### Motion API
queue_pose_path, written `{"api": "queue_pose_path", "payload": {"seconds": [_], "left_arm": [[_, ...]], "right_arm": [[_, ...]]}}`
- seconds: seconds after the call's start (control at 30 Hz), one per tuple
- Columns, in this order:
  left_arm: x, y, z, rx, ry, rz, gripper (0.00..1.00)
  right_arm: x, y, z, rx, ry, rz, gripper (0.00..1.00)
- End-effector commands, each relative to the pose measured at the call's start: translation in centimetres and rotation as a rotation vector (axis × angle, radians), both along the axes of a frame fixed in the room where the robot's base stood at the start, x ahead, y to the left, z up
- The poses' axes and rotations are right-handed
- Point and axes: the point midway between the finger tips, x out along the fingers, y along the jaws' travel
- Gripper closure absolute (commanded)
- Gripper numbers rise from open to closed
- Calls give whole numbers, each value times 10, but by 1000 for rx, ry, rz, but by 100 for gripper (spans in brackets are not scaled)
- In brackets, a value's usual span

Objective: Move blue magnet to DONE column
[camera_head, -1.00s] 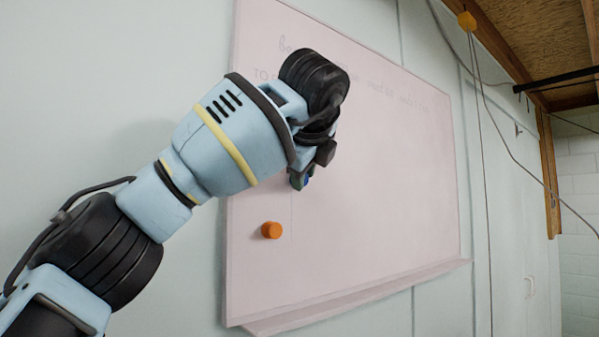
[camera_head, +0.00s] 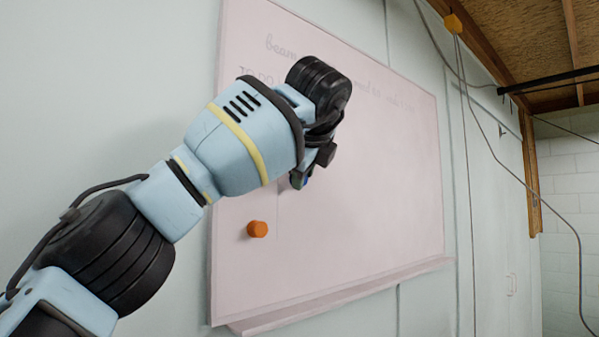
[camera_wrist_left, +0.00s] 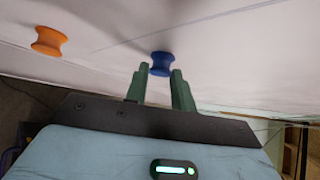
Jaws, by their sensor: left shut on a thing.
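The blue magnet (camera_wrist_left: 161,64) is a small spool shape between the two green fingers of my left gripper (camera_wrist_left: 160,86) in the left wrist view. The gripper is shut on it, close to the board's surface; whether the magnet touches the board is unclear. In the head view, a bit of the blue magnet (camera_head: 306,182) shows at the gripper tip (camera_head: 299,180), right of a thin vertical line. The whiteboard (camera_head: 380,210) has handwriting along its top, with "TO DO" partly readable at the left. My arm hides part of the writing, and I cannot read a DONE heading. My right gripper is not in view.
An orange magnet (camera_head: 257,229) sits on the board at the lower left; it also shows in the left wrist view (camera_wrist_left: 49,41). A ledge (camera_head: 340,298) runs along the board's lower edge. The board's right part is clear. Cables (camera_head: 470,150) hang to the right.

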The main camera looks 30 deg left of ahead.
Motion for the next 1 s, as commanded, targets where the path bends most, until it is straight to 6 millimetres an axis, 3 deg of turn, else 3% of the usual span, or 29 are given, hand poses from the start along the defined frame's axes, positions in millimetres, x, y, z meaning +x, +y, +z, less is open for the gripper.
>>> {"api": "queue_pose_path", "payload": {"seconds": [0.83, 0.87, 1.0], "left_arm": [[9, -2, -2, 2, 0, -1, 96], [9, -2, -2, 2, 0, -1, 74], [8, -2, -2, 1, 0, -1, 55]], "right_arm": [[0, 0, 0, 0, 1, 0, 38], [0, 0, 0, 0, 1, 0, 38], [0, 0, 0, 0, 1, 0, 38]]}}
